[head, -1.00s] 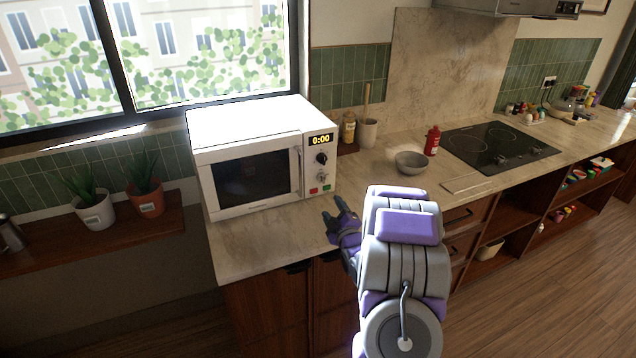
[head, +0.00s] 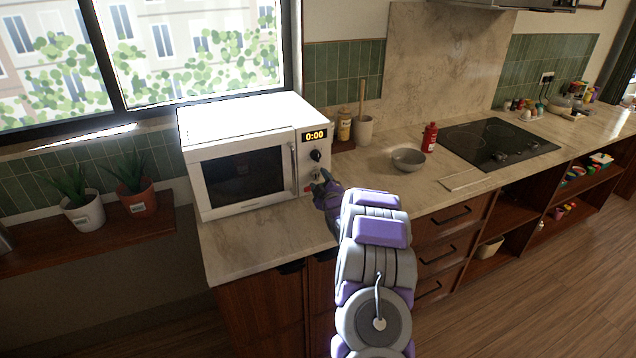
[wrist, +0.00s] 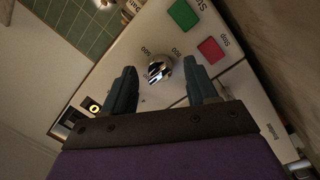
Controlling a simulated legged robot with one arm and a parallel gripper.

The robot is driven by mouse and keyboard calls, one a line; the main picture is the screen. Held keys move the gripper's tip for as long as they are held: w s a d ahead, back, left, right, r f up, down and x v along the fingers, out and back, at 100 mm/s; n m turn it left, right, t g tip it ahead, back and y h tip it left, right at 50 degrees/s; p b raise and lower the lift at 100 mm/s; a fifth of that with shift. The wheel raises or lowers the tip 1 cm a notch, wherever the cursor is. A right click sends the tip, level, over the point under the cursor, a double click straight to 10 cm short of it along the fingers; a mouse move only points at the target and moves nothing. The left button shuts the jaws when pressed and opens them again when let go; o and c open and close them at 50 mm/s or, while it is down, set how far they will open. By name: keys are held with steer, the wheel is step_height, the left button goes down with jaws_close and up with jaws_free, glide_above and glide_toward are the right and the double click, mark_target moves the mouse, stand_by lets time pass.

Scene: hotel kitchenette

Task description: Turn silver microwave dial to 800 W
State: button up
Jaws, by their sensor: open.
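The white microwave (head: 240,112) stands on the counter, its control panel at the right of its front. Its silver dial (wrist: 160,68) shows in the wrist view, with printed numbers around it; one reads 300 and another appears to read 500. I cannot tell which mark the dial points to. My gripper (wrist: 157,72) is open, one finger on each side of the dial, with gaps visible between the fingers and the dial. In the head view my gripper (head: 320,181) is at the lower panel and mostly hides the silver dial.
A black dial (head: 316,155) sits under the display (head: 314,135), which reads 0:00. A red Stop button (wrist: 211,50) and a green button (wrist: 183,14) are near the silver dial. A grey bowl (head: 408,160) and a red bottle (head: 430,138) stand on the counter to the right.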

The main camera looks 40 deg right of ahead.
steer(key=shift+w+d+f, duration=0.25)
steer(key=shift+w+d, duration=0.15)
steer(key=shift+d, duration=0.3)
steer(key=shift+w+a+r, duration=0.1)
steer(key=shift+a+r, duration=0.15)
steer(key=shift+a, duration=0.4)
steer(key=shift+a+r, duration=0.2)
steer(key=shift+a, duration=0.4)
steer(key=shift+c, duration=0.2)
steer(key=shift+d, duration=0.2)
steer(key=c, duration=0.3)
steer(key=shift+d+f, duration=0.25)
steer(key=shift+d, duration=0.5)
steer(key=c, duration=0.5)
steer(key=shift+a, duration=0.3)
steer(key=shift+c, duration=0.9)
